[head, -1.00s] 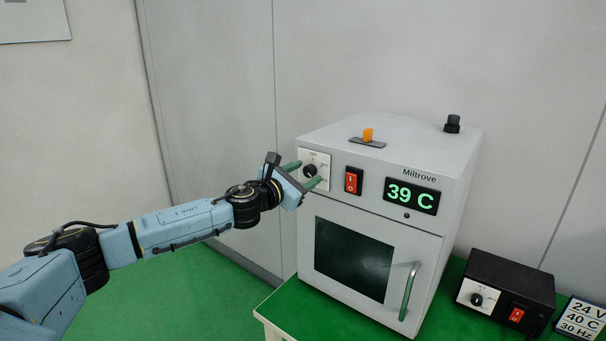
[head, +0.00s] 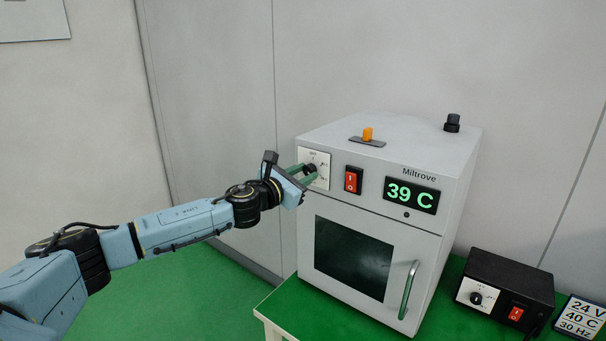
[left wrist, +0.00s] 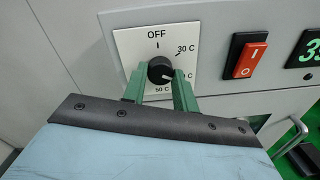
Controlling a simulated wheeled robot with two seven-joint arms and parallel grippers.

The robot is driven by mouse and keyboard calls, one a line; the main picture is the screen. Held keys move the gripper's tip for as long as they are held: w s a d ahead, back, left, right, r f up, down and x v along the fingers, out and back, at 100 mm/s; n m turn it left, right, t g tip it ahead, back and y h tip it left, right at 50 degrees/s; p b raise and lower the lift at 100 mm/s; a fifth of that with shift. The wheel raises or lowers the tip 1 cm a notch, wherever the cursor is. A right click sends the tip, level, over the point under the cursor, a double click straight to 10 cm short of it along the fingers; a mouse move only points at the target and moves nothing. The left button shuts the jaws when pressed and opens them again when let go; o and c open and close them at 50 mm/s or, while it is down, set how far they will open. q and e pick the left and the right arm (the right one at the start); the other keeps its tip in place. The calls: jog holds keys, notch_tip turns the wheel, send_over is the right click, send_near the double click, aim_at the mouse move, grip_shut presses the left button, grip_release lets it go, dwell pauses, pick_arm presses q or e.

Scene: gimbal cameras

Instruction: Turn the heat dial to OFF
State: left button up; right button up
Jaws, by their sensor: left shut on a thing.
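The heat dial (left wrist: 160,67) is a round black knob on a white plate (left wrist: 195,45) with OFF at the top, 30 C at upper right and 50 C at the bottom. Its pale mark points to the lower right, towards a label partly hidden by a finger and ending in "C". The dial (head: 311,168) sits at the upper left of the grey oven's front (head: 308,235). My left gripper (left wrist: 161,75) has its green fingers shut on the dial from both sides; it also shows in the head view (head: 307,172). My right gripper is not in view.
A red switch (head: 353,180) and a display (head: 411,195) reading 39 C are right of the dial. An orange-handled lever (head: 367,134) and black knob (head: 452,123) are on the oven top. A black box (head: 510,285) with its own dial stands at right on the green table.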

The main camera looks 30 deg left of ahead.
pick_arm(q)
jog(key=n+p, duration=0.1)
jog(key=n, duration=0.5)
jog(key=n+p, duration=0.1)
jog(key=n, duration=0.5)
jog(key=shift+d+n+p, duration=0.1)
jog(key=shift+n+p, duration=0.2)
jog(key=shift+p, duration=0.1)
jog(key=n+p, duration=0.1)
jog(key=n, duration=0.4)
jog(key=shift+n+y+p, duration=0.3)
jog(key=shift+p, duration=0.05)
jog(key=n+p, duration=0.2)
jog(key=n, duration=0.3)
jog(key=shift+n, duration=0.4)
jog(key=o, duration=1)
jog(key=shift+c, duration=0.2)
jog(key=shift+s, duration=0.15)
